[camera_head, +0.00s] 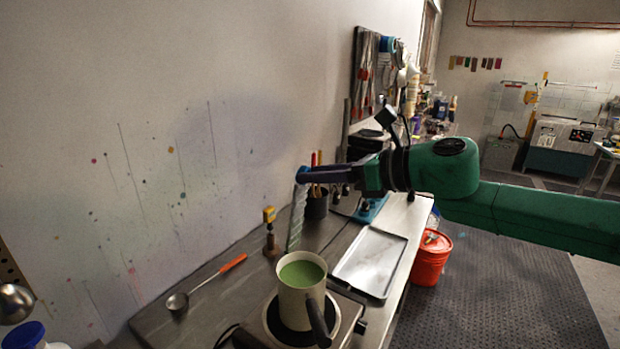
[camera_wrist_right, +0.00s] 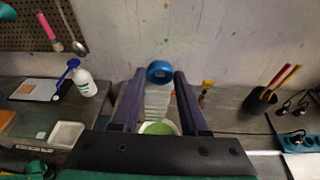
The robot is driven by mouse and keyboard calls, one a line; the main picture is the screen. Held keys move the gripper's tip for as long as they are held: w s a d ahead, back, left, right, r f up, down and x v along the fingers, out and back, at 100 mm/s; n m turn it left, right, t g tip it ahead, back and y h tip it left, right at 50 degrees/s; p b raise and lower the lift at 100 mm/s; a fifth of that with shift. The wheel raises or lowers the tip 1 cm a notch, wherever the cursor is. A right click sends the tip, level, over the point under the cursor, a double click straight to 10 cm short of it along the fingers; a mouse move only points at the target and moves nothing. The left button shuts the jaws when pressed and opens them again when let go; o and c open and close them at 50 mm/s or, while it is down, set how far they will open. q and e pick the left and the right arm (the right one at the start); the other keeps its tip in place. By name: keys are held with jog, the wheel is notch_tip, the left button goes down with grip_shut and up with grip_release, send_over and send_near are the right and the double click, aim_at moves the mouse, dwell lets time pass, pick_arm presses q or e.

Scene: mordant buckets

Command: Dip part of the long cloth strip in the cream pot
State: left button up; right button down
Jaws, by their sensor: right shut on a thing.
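The cream pot (camera_head: 291,306) holds green liquid (camera_head: 302,273) and stands on a hot plate. My right gripper (camera_head: 301,174) is above and behind it, shut on the blue top end (camera_wrist_right: 159,71) of the long cloth strip. The pale strip (camera_head: 297,218) hangs nearly straight down, its lower end at the pot's far rim. In the right wrist view the strip (camera_wrist_right: 157,102) hangs between my fingers (camera_wrist_right: 159,76), with the green liquid (camera_wrist_right: 157,128) beyond it. Whether its lower end is inside or behind the rim is unclear. My left gripper is not in view.
A metal tray (camera_head: 370,262) lies right of the pot, a dark tool cup (camera_head: 316,205) behind. A ladle with an orange handle (camera_head: 233,262) lies left; a yellow-topped object (camera_head: 269,217) stands near the wall. A red bucket (camera_head: 431,260) stands on the floor. The pot's handle (camera_head: 318,322) points forward.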

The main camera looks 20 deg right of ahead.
jog(key=f, duration=0.1)
jog(key=b, duration=0.6)
send_near(303, 209)
jog(key=x, duration=0.4)
jog(key=shift+w+a+f, duration=0.1)
jog(key=shift+w, duration=0.1)
pick_arm(q)
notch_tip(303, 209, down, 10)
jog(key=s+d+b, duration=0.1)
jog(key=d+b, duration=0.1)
jog(key=b, duration=0.1)
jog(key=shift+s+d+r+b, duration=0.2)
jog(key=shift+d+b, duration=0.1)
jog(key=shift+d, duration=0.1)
pick_arm(e)
jog(key=f, duration=0.3)
jog(key=shift+d+f, duration=0.2)
jog(key=shift+f, duration=0.2)
jog(key=shift+s, duration=0.1)
jog(key=shift+d, duration=0.1)
